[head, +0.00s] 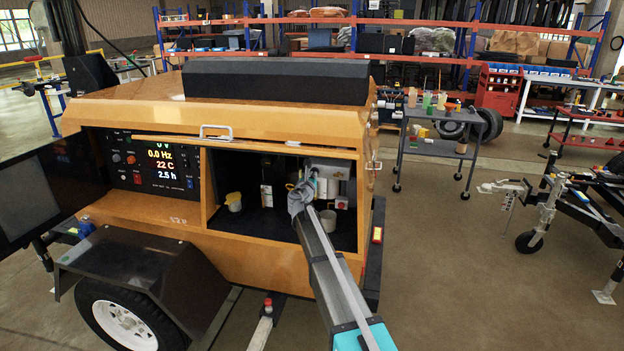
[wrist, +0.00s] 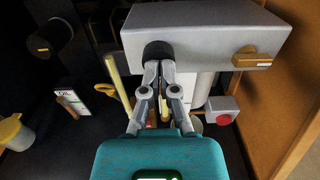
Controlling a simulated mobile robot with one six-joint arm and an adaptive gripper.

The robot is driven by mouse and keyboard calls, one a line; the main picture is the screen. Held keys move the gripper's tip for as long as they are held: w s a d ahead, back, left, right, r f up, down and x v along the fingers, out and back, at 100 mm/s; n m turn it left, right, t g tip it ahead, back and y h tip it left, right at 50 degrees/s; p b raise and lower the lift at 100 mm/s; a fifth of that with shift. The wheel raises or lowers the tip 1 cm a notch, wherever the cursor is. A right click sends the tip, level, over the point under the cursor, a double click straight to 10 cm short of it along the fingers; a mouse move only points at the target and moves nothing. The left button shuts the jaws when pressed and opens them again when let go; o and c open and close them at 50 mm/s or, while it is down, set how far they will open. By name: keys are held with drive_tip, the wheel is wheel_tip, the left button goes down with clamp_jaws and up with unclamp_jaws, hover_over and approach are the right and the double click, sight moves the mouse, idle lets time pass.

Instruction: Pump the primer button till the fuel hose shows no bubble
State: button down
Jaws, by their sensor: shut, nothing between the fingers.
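A black round primer button (wrist: 158,50) sits on the front of a grey filter block (wrist: 215,32) in the wrist view. My gripper (wrist: 159,68) is shut and empty, with its fingertips at the button's lower edge; I cannot tell whether they touch it. A pale yellow tube (wrist: 116,80), which looks like the fuel hose, runs down left of the fingers; no bubble can be made out at this size. In the head view my gripper (head: 311,177) reaches into the open bay of the orange generator (head: 260,258), partly hiding the grey block (head: 333,170).
A small grey box with a red button (wrist: 223,121) and a brass-coloured lever (wrist: 250,58) are right of the fingers. A yellow-capped container (wrist: 15,132) and dipstick tag (wrist: 70,102) are left. The bay's orange side wall (wrist: 293,90) is close on the right.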

drive_tip(key=shift+x, duration=0.95)
drive_tip(key=shift+s, duration=0.1)
drive_tip(key=v, duration=1.4)
